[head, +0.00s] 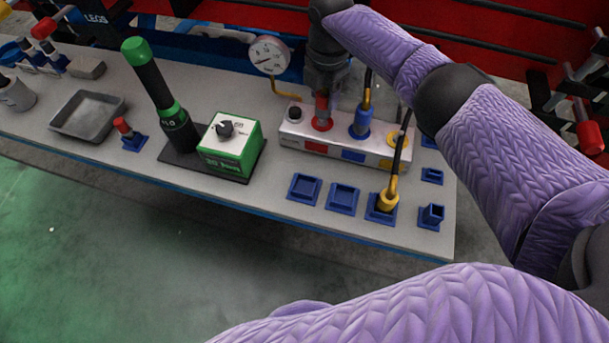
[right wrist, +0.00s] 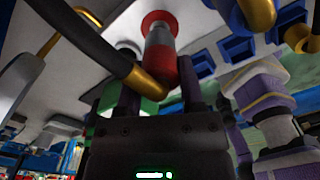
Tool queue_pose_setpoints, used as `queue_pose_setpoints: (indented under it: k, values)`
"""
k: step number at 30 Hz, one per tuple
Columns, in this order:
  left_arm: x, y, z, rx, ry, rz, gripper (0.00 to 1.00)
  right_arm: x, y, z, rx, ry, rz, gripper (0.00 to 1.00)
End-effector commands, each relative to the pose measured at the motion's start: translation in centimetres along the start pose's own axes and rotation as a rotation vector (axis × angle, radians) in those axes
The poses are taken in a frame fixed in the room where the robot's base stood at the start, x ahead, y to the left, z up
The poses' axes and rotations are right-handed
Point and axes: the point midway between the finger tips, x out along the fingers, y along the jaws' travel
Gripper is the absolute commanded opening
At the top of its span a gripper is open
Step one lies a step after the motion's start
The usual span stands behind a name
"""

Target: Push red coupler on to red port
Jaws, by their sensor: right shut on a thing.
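The red coupler (head: 322,104) stands upright at the red port (head: 321,124) on the left part of the pale manifold block. My right gripper (head: 324,86) is directly above the port, shut on the coupler. In the right wrist view, the gripper's fingers (right wrist: 158,88) sit either side of the red and grey coupler (right wrist: 160,56), with a brass elbow and black hose by its near end. Its far end meets the red ring of the port (right wrist: 158,19); I cannot tell how deep it sits. My left gripper is not in view.
A blue coupler (head: 361,121) stands on the block beside the red one. A yellow coupler (head: 388,198) stands in a blue holder in front, with empty holders (head: 304,188) nearby. A gauge (head: 269,55) and green box (head: 231,147) are left. Hoses pass close to the gripper.

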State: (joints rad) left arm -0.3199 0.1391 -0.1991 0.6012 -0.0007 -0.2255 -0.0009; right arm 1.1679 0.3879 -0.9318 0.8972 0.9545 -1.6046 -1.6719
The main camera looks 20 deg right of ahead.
Motion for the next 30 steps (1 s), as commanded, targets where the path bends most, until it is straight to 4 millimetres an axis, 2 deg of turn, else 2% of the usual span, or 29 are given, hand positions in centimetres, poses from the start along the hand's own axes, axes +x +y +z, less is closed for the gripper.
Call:
queue_pose_setpoints:
  k: [11,25,26,30]
  values:
    - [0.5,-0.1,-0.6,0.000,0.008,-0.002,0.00,0.9,0.0,0.0,0.000,0.000,0.000,0.00]
    - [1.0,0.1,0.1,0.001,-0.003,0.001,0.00,1.9,0.0,0.0,0.001,0.001,0.000,0.00]
    - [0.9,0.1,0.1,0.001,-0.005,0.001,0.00,1.9,0.0,0.0,0.001,0.001,0.000,0.53]
    - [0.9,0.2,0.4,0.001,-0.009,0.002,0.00,1.9,0.0,0.0,0.000,0.000,0.000,0.83]
